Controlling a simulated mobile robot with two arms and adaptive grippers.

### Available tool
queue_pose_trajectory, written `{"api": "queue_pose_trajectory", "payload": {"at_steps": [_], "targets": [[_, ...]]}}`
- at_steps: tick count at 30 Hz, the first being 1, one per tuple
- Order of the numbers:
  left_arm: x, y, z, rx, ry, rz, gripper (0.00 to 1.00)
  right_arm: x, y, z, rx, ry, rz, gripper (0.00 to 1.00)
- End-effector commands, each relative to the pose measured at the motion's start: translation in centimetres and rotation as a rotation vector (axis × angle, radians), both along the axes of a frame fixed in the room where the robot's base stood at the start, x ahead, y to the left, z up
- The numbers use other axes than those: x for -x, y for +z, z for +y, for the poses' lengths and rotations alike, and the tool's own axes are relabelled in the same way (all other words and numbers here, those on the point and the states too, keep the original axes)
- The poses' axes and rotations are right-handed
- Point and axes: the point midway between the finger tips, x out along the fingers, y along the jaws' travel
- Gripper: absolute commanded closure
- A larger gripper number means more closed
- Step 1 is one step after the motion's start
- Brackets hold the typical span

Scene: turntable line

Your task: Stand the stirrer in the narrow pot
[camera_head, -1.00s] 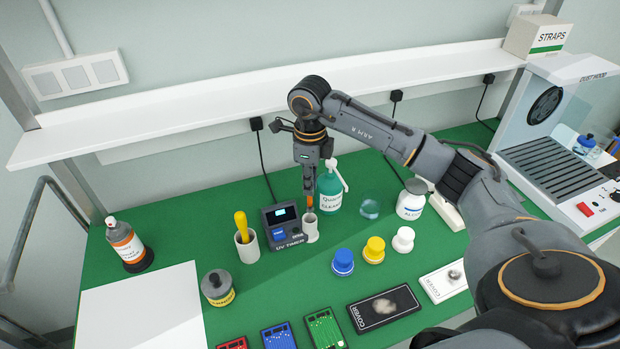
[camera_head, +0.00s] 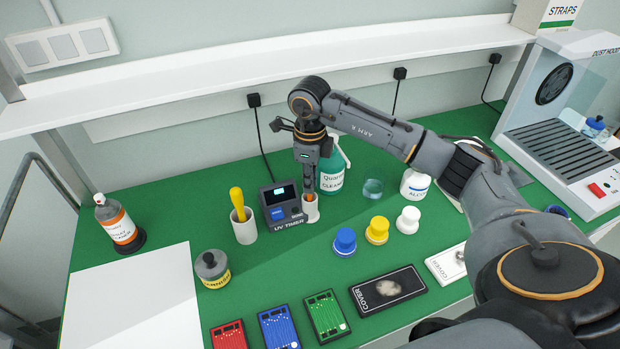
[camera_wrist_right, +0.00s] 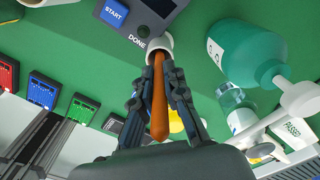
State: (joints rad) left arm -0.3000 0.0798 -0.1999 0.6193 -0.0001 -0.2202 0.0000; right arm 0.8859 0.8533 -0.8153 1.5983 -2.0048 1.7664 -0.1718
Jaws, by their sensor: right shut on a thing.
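The stirrer (camera_wrist_right: 159,98) is an orange stick held between the fingers of my right gripper (camera_head: 309,186). The gripper also shows in the wrist view (camera_wrist_right: 160,92). The narrow pot (camera_head: 311,213) is a small white cup standing just right of the UV timer. My right gripper is directly above it, pointing down. The stirrer's lower end is at the pot's mouth. In the wrist view the far end of the stirrer meets the white rim (camera_wrist_right: 150,50); how deep it reaches is hidden. My left gripper is not in view.
The UV timer (camera_head: 282,207) stands close left of the pot. A wider white pot (camera_head: 244,231) holds a yellow-handled tool (camera_head: 237,201). A green cleaner bottle (camera_head: 332,172) is close behind right. Blue (camera_head: 345,243), yellow (camera_head: 377,231) and white (camera_head: 408,219) knobbed pieces are in front right.

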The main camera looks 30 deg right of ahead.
Motion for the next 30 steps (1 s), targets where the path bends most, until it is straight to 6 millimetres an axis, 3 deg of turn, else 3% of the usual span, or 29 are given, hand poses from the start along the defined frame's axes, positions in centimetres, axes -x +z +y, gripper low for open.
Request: {"api": "queue_pose_trajectory", "payload": {"at_steps": [8, 9, 13, 23, 30], "targets": [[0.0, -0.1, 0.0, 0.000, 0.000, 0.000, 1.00, 0.0, -0.1, 0.0, -0.001, -0.001, -0.001, 1.00], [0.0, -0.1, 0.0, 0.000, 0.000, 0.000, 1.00, 0.0, -0.1, 0.0, -0.001, -0.001, -0.001, 0.86], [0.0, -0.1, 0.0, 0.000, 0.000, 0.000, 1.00, 0.0, -0.1, 0.0, 0.000, -0.001, 0.000, 0.62], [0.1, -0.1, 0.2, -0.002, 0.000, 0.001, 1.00, 0.0, 0.1, 0.0, 0.000, 0.000, -0.001, 0.62], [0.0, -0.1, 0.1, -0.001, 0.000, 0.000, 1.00, -0.1, 3.8, 0.0, 0.000, 0.000, -0.006, 0.62]]}}
